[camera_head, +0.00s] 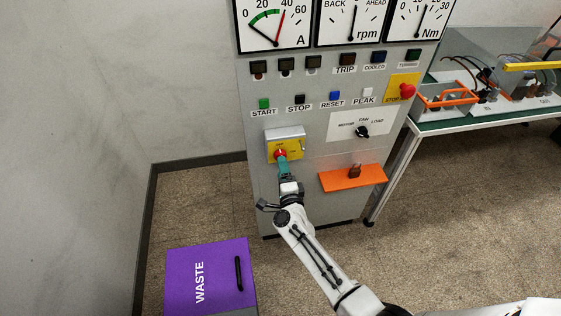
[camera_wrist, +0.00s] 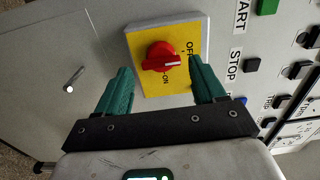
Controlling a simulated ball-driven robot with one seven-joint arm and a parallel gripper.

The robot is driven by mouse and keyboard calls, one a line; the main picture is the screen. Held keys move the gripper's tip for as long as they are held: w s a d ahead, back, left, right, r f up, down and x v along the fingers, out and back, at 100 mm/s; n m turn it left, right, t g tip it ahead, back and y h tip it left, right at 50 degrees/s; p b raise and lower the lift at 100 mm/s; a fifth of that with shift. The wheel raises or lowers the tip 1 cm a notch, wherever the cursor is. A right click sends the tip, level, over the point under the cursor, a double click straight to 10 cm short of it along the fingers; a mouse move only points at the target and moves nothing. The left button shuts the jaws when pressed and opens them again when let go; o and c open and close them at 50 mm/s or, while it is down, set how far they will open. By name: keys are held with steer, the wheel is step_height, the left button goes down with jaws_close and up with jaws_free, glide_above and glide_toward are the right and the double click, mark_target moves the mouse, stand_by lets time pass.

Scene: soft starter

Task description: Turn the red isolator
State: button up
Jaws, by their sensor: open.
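The red isolator (camera_wrist: 158,58) is a round red knob on a yellow plate (camera_wrist: 140,45) marked OFF and ON. In the wrist view its white pointer line aims to the right of the picture, towards the plate's edge between the two words. My gripper (camera_wrist: 160,85) is open, with one green finger on each side of the knob's line and a gap to the knob. The fingers appear short of the knob; whether they touch it cannot be seen clearly. In the head view my gripper (camera_head: 282,165) is in front of the isolator and hides part of the knob (camera_head: 280,154).
The grey panel carries START, STOP, RESET and PEAK buttons (camera_head: 333,96), a yellow emergency stop plate (camera_head: 402,87) and a selector switch (camera_head: 362,132). An orange shelf (camera_head: 335,182) with a padlock (camera_head: 355,171) juts out lower right. A purple waste bin (camera_head: 210,260) stands lower left.

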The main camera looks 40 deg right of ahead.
steer(key=v, duration=0.6)
steer(key=shift+s+a+p, duration=0.2)
steer(key=shift+s+p, duration=0.05)
steer(key=shift+p, duration=0.1)
steer(key=s+a+r+n+g+y, duration=0.1)
steer(key=s+a+n+y, duration=0.1)
steer(key=a+n+y, duration=0.6)
steer(key=s+a+r+n+g+y, duration=0.1)
steer(key=s+a+n+g+y, duration=0.1)
steer(key=a+n+y, duration=0.65)
steer(key=s+d+n+g+h, duration=0.1)
steer(key=s+n+g+h, duration=0.1)
steer(key=s, duration=0.5)
steer(key=s+d+r+n+g+h, duration=0.1)
steer(key=s+d+n+g+h, duration=0.1)
steer(key=s+g, duration=0.3)
steer(key=s+d+r+n+g+h, duration=0.1)
steer(key=s+d+n+g+h, duration=0.1)
steer(key=s, duration=0.8)
steer(key=shift+d+r+n+g+h, duration=0.15)
steer(key=shift+d+n+g+h, duration=0.15)
steer(key=shift+n+g, duration=0.55)
steer(key=shift+s, duration=0.1)
